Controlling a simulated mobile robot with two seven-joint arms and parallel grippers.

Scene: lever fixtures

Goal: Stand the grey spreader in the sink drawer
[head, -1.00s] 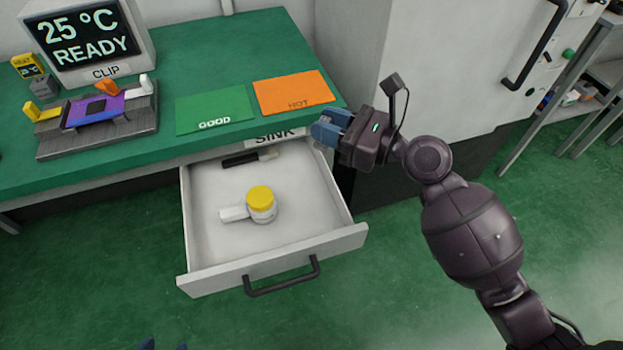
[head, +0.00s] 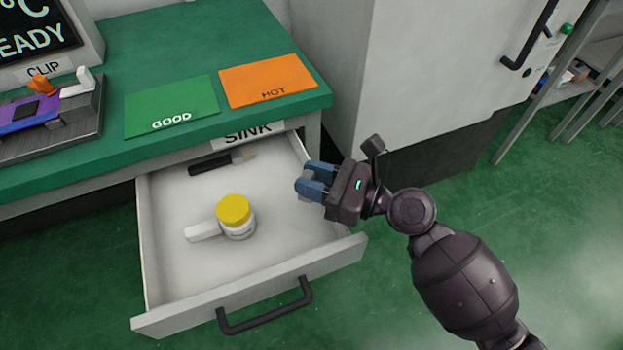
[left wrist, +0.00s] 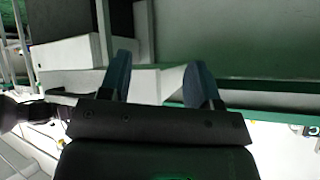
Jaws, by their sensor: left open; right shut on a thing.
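The sink drawer (head: 175,287) is pulled out below the bench, under a SINK label. My right gripper (head: 313,182) is over the drawer's right side wall. It is shut on a small grey piece between its blue fingers, taken to be the grey spreader (head: 318,180); the fingers hide most of it. My left gripper is outside the head view; in the left wrist view (left wrist: 160,82) its two blue fingers stand apart with nothing seen held between them.
In the drawer lie a white jar with a yellow lid (head: 234,212), a pale flat piece (head: 203,231) against it, and a dark-handled brush (head: 222,161) at the back. Drawer floor is clear in front and right. Green GOOD (head: 170,105) and orange HOT (head: 266,80) mats lie on the bench.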

